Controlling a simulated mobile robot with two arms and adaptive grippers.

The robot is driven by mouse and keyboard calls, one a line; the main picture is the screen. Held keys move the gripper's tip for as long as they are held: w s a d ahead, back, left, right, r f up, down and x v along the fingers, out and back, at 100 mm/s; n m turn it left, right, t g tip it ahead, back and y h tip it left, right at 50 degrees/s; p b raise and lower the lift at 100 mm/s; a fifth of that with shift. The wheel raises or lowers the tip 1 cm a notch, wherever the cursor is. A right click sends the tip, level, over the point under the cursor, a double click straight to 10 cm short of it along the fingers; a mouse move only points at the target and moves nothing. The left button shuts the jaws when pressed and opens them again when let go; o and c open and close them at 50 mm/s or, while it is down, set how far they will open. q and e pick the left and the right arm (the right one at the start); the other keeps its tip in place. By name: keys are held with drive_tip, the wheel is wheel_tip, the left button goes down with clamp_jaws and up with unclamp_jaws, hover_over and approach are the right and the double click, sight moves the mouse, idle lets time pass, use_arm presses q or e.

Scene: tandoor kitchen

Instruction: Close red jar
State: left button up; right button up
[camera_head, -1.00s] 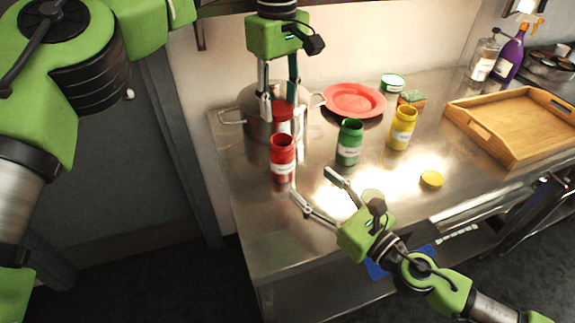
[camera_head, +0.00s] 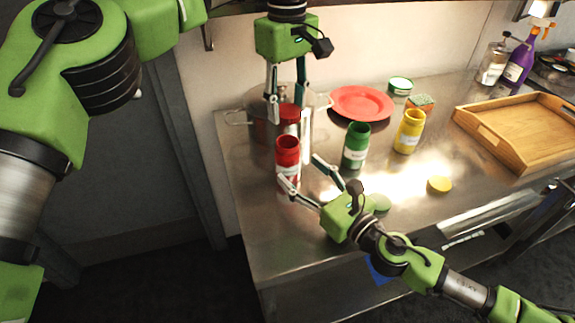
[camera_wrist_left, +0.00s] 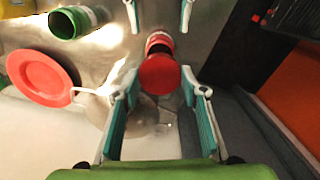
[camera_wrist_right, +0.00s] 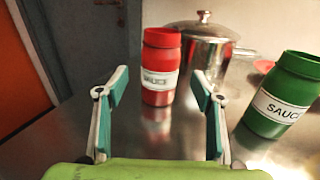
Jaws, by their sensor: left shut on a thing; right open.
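The red jar (camera_head: 288,152) stands upright and open on the steel counter, with a white label; it shows in the right wrist view (camera_wrist_right: 160,80) and partly in the left wrist view (camera_wrist_left: 159,44). My left gripper (camera_head: 287,107) is shut on the red lid (camera_head: 289,113), behind and above the jar and apart from it as far as I can tell. In the left wrist view the lid (camera_wrist_left: 158,75) sits between the fingertips and covers part of the jar. My right gripper (camera_head: 299,168) is open and empty in front of the jar, its fingers pointing toward it.
A metal pot (camera_head: 262,129) stands behind the jar. A green jar (camera_head: 356,147) and a yellow jar (camera_head: 409,132) stand open to the right. A green lid (camera_head: 381,203) and a yellow lid (camera_head: 440,184) lie in front. A red plate (camera_head: 361,102) and wooden tray (camera_head: 516,155) are farther off.

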sight(296, 166)
drive_tip(key=shift+x, duration=2.8)
drive_tip(key=shift+d, duration=0.1)
drive_tip(key=c, duration=1.7)
use_arm(q)
drive_tip(key=shift+f, duration=2.45)
